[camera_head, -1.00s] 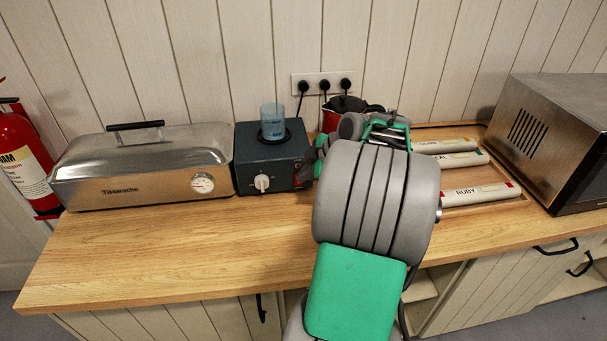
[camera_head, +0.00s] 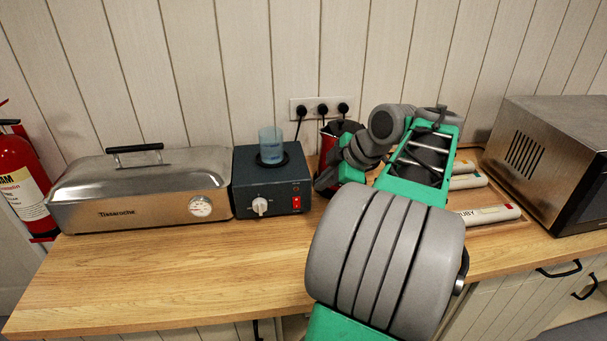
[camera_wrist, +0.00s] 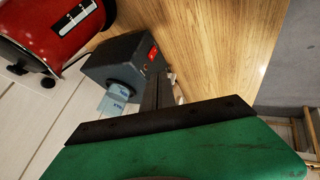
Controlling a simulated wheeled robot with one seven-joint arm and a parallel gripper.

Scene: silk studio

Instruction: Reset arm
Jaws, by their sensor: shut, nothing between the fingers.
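My arm (camera_head: 385,250) is folded up over the right half of the wooden counter in the head view. My gripper (camera_wrist: 160,80) shows in the wrist view as two dark fingers pressed together with nothing between them. They point toward the dark box-shaped heater (camera_wrist: 120,62), but I cannot tell the gap. In the head view I cannot make out the fingers clearly; arm links cover that area.
The heater (camera_head: 272,185) carries a blue beaker (camera_head: 271,147). A red kettle (camera_head: 329,150) stands close behind my arm. A steel cooker (camera_head: 140,195) is left, labelled rolls (camera_head: 490,214) and a microwave (camera_head: 550,160) right. The counter's front left (camera_head: 170,275) is clear.

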